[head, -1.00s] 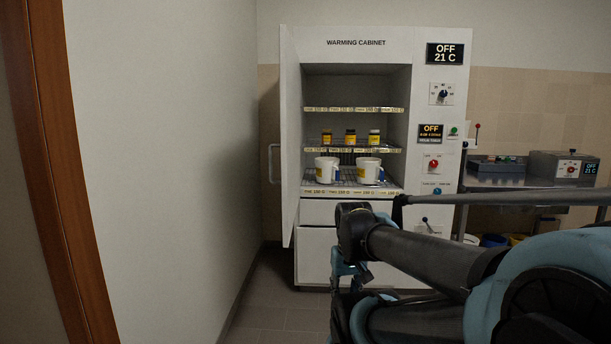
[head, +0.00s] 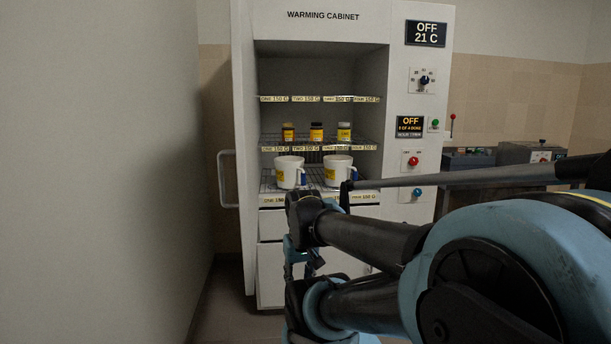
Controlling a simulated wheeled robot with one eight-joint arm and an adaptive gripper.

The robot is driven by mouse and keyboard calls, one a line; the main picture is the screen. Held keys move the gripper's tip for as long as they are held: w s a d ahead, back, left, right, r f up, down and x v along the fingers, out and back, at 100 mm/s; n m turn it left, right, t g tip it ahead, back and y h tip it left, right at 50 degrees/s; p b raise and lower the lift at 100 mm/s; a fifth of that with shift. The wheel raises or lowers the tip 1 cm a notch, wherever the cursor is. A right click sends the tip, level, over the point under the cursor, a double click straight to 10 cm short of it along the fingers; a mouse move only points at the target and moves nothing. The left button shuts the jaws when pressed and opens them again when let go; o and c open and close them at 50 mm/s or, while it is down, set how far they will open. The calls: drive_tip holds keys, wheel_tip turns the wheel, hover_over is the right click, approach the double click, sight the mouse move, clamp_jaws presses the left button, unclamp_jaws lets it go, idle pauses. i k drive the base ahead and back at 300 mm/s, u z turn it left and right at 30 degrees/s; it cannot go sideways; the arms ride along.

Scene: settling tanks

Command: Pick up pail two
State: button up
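Two white pails with yellow labels stand upright side by side on the lowest wire shelf of the open warming cabinet. The left pail (head: 287,172) and the right pail (head: 338,170) both have handles on their right sides. I cannot read which one is marked two. My gripper (head: 300,268) is partly seen below my folded arm, in front of the cabinet's lower drawers and below the pails. It is apart from both pails. Its fingers are mostly hidden, so I cannot tell whether they are open or shut.
The warming cabinet (head: 322,28) has its door open at the left, with a handle (head: 227,178). Several small jars (head: 316,132) stand on the middle shelf; the top shelf is empty. Knobs and displays line the right panel. A bench (head: 470,178) with devices stands at right. A wall (head: 110,170) is close at left.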

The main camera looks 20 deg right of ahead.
sight(290, 173)
drive_tip(key=z, duration=0.4)
drive_tip(key=i, duration=0.85)
drive_tip(key=z, duration=0.45)
